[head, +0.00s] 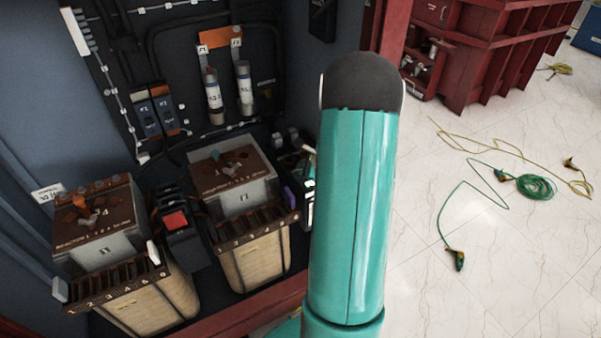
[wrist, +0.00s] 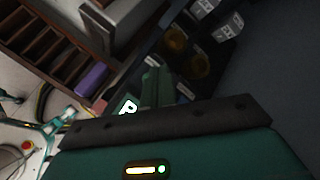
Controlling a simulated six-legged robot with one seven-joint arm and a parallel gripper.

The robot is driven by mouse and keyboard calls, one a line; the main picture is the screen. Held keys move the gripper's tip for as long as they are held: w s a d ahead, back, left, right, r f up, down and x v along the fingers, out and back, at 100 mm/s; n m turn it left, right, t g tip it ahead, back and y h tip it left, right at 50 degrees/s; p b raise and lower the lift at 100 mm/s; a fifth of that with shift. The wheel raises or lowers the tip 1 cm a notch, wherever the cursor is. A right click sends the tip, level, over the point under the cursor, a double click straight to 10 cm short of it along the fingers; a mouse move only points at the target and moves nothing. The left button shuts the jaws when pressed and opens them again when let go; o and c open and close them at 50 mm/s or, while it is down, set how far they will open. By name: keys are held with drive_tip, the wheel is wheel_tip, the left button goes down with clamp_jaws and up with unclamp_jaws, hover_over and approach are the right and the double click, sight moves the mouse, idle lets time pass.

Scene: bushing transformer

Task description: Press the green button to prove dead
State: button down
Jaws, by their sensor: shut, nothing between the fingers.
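I cannot make out a green button in either view. A black unit with a square red face (head: 176,220) stands between two brown-topped transformers, the left one (head: 98,222) and the right one (head: 232,180). My teal arm covers the middle of the head view and hides most of my gripper. In the wrist view my gripper (wrist: 153,75) is shut and empty, its teal fingers dim. It is in the cabinet, beside the purple piece (wrist: 91,80) at the right transformer's edge. I cannot tell whether it touches anything.
Two white cylinders (head: 214,95) and blue-faced breakers (head: 164,110) are on the back panel. A red bin (head: 490,50) stands outside. Green cable (head: 522,187) lies on the otherwise fairly open white floor.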

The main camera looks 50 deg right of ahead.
drive_tip(key=shift+f, duration=0.1)
drive_tip(key=shift+f, duration=0.35)
drive_tip(key=shift+f, duration=0.45)
idle(0.6)
idle(0.3)
drive_tip(key=shift+r, duration=0.9)
drive_tip(key=shift+r, duration=2.5)
